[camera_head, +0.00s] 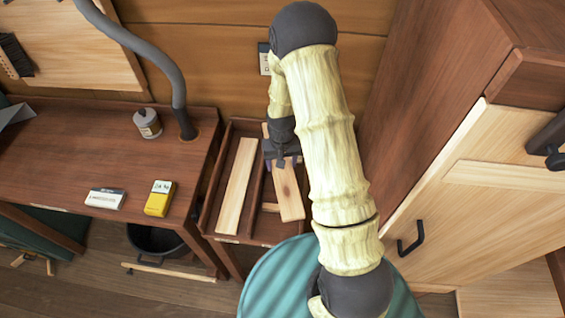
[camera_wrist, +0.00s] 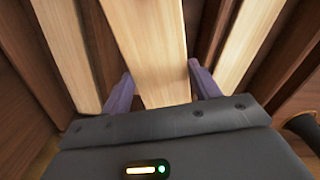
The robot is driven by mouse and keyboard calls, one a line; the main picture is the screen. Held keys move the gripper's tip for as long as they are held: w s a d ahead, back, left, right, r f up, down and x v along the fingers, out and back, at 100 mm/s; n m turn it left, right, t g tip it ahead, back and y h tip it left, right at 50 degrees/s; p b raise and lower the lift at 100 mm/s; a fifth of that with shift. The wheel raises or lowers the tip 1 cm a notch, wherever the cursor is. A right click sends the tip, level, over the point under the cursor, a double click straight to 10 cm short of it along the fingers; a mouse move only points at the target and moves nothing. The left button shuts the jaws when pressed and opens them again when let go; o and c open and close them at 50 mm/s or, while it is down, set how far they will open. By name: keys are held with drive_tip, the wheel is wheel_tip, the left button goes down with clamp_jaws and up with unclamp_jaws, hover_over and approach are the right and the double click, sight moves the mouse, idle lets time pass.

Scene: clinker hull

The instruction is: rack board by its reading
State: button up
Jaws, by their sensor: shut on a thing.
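A pale wooden board (camera_head: 288,192) with a darker streak sits over the right part of a dark wooden rack (camera_head: 226,238), slightly tilted from the rack's length. My gripper (camera_head: 283,161) is shut on this board near its far part. In the wrist view the two purple fingers of my gripper (camera_wrist: 161,84) stand on either side of the board (camera_wrist: 150,45). A second board (camera_head: 237,186) lies in the rack's left compartment. Part of another pale piece (camera_head: 270,207) shows beneath the held board. A yellow meter (camera_head: 160,198) with a small display stands on the bench; its digits are too small to read surely.
The dark bench (camera_head: 75,150) left of the rack carries a white label card (camera_head: 105,198), a small can (camera_head: 147,123) and a grey hose (camera_head: 165,70). A wooden cabinet (camera_head: 480,200) with dark handles stands close on the right. A black bucket (camera_head: 158,242) is under the bench.

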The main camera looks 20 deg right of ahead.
sight(282, 179)
drive_tip(key=r+m+p, duration=0.1)
drive_tip(key=s+r+m+p, duration=0.1)
drive_tip(key=p, duration=0.1)
drive_tip(key=shift+s+a+r, duration=0.1)
drive_tip(key=shift+s+a, duration=0.1)
drive_tip(key=shift+s, duration=0.1)
drive_tip(key=shift+s+r+m+p, duration=0.2)
drive_tip(key=shift+s+m+p, duration=0.15)
drive_tip(key=shift+m+p, duration=0.15)
drive_tip(key=shift+s+m, duration=0.25)
drive_tip(key=shift+m, duration=0.05)
drive_tip(key=shift+f, duration=0.15)
drive_tip(key=shift+f+b, duration=2.7)
drive_tip(key=shift+f, duration=1.15)
drive_tip(key=shift+f+b, duration=0.3)
drive_tip(key=shift+f, duration=0.05)
drive_tip(key=o, duration=1.2)
